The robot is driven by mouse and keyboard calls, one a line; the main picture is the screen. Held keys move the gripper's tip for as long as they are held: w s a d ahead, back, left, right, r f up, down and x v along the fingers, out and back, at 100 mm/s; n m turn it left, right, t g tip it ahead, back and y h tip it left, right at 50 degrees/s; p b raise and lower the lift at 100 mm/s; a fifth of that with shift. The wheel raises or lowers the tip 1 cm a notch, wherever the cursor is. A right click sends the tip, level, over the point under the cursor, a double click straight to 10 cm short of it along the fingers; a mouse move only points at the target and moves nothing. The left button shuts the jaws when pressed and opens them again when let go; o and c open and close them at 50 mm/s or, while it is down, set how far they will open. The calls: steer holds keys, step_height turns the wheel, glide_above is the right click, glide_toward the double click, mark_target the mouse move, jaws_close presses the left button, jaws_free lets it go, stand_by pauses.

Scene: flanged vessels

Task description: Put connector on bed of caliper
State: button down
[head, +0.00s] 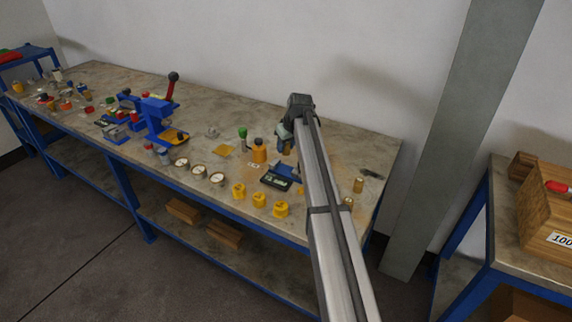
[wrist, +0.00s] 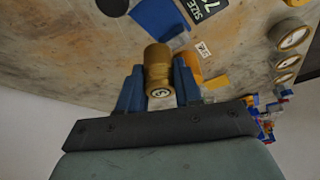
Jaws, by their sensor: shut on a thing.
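My gripper (wrist: 158,88) is shut on a brass, ribbed cylindrical connector (wrist: 157,68), with a finger on each side of it. Its end disc carries a dark mark. In the head view my gripper (head: 287,140) is above the workbench, near the caliper, and largely hidden by my arm. The caliper has a dark display (head: 275,181) and a blue bed (head: 288,170). In the wrist view the blue bed (wrist: 158,18) and the dark display with white lettering (wrist: 207,5) lie beyond the connector, partly cut by the frame edge. The connector appears apart from the bed.
Two other brass pieces (head: 358,185) stand right of my arm. An orange bottle (head: 259,151) stands left of the gripper. Several yellow pieces (head: 259,200) and round dials (head: 198,172) line the front edge. A blue press (head: 152,118) stands farther left.

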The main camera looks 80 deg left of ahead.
steer(key=shift+f, duration=3.75)
steer(key=shift+f, duration=0.1)
steer(key=c, duration=1)
jaws_free()
steer(key=shift+c, duration=0.2)
steer(key=v, duration=1.2)
